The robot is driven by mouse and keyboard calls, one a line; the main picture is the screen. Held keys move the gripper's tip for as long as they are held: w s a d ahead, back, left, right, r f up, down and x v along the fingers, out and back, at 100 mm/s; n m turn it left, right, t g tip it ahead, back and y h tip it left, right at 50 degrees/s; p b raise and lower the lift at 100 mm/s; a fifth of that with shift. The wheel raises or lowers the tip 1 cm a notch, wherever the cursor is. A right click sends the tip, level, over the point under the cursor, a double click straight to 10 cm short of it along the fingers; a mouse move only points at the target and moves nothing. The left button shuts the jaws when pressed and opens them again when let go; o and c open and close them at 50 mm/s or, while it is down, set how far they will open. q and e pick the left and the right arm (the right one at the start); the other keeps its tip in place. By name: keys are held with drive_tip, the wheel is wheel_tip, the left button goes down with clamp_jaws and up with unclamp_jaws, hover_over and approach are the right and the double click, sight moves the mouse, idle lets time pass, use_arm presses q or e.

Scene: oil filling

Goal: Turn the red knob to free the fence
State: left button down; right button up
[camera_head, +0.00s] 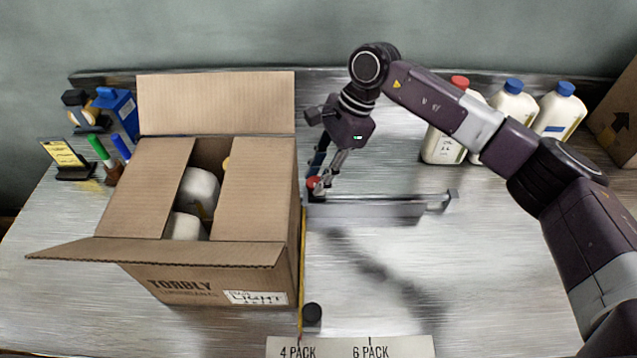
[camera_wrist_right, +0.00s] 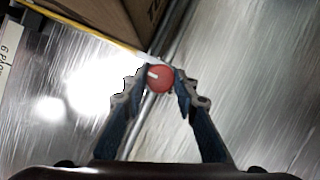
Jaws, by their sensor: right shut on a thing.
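The red knob (camera_wrist_right: 160,78) sits between the two fingertips of my right gripper (camera_wrist_right: 161,85) in the right wrist view. It is round with a white mark pointing left in that view. My right gripper (camera_head: 319,184) is shut on it, pointing down. The grey metal fence (camera_head: 370,212) runs to the right from under the knob, close to the right side of the cardboard box. My left gripper is not in view.
An open cardboard box (camera_head: 210,260) with white bottles inside stands left of the fence. White bottles (camera_head: 510,102) stand at the back right. A strip labelled 4 PACK and 6 PACK (camera_head: 400,347) lies at the front. The table right of the fence is clear.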

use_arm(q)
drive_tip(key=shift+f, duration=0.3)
use_arm(e)
drive_tip(key=shift+r, duration=0.1)
drive_tip(key=o, duration=1.1)
drive_tip(key=shift+o, duration=0.2)
drive_tip(key=v, duration=1.2)
drive_tip(key=shift+w, duration=0.1)
